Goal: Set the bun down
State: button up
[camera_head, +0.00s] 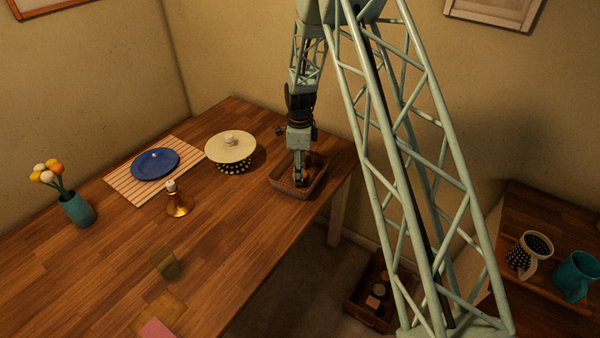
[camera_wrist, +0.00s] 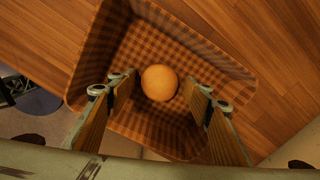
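The round golden bun (camera_wrist: 160,83) shows in the wrist view inside the wicker basket (camera_wrist: 85,75), over its brown checked lining. My gripper (camera_wrist: 163,88) is open, with one finger on each side of the bun and a visible gap on both sides. The bun appears to rest on the basket floor. In the head view my gripper (camera_head: 302,182) points down into the basket (camera_head: 286,190) at the table's right end. The bun cannot be made out there behind the fingers.
Left of the basket stand a cream-lidded spotted dish (camera_head: 231,149), a brass bell (camera_head: 177,204) and a blue plate (camera_head: 155,164) on a striped mat (camera_head: 122,184). A vase of flowers (camera_head: 76,209) is farther left. The table's right edge (camera_head: 322,209) is close to the basket.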

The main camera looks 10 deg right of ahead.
jog(key=shift+r, duration=0.15)
notch_tip(320, 180, up, 12)
jog(key=p, duration=0.1)
dwell(0.9)
dwell(0.7)
